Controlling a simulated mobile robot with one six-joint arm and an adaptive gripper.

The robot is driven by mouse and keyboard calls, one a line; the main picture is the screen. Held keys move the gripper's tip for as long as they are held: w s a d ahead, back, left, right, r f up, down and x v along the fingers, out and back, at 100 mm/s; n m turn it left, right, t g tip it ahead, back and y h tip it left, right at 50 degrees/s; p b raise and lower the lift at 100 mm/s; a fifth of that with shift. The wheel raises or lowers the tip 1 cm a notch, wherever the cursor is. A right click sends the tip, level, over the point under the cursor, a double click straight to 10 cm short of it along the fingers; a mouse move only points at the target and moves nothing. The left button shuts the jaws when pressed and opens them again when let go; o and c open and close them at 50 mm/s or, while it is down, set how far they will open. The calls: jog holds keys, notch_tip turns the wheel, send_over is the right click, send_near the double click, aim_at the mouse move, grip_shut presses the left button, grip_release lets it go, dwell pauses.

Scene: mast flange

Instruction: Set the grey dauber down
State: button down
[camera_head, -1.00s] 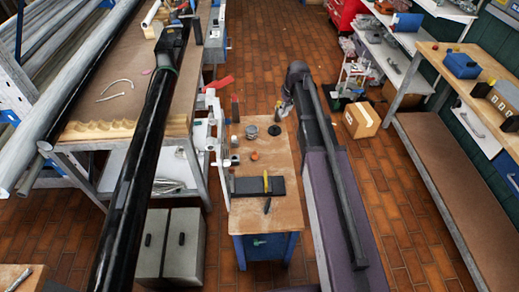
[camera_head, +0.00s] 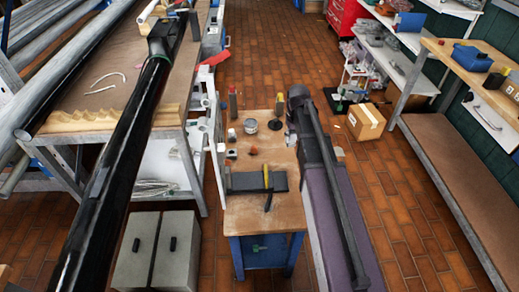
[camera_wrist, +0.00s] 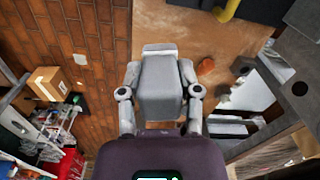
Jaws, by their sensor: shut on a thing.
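My gripper (camera_wrist: 160,95) shows in the wrist view with a finger on each side of a grey block-like thing, which I take to be the grey dauber (camera_wrist: 160,72). The fingers are shut on it. The wooden bench top (camera_wrist: 205,40) lies below and beyond it; I cannot tell the gap between them. In the head view my arm hides most of the gripper.
On the bench are a grey tin (camera_head: 250,126), a black disc (camera_head: 274,130), an orange piece (camera_head: 253,151) and a dark tray (camera_head: 245,182) with a yellow-handled tool (camera_head: 266,178). A white frame (camera_head: 214,135) stands along the left edge.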

jog(key=s+f+m+b, duration=0.1)
jog(key=s+f+b, duration=0.1)
jog(key=f+b, duration=0.2)
jog(key=s+d+f+m+g+b, duration=0.1)
jog(key=s+f+b, duration=0.1)
jog(key=f+b, duration=0.3)
jog(key=shift+s+f+g, duration=0.3)
jog(key=shift+s+f, duration=0.05)
jog(key=shift+f, duration=0.35)
jog(key=shift+d, duration=0.1)
jog(key=b, duration=0.2)
send_over(284, 153)
jog(key=shift+w+f, duration=0.4)
jog(key=shift+f, duration=0.35)
jog(key=shift+f+b, duration=1.65)
jog(key=shift+f, duration=0.1)
jog(key=shift+d+f, duration=0.1)
jog(key=shift+c, duration=1.5)
grip_release()
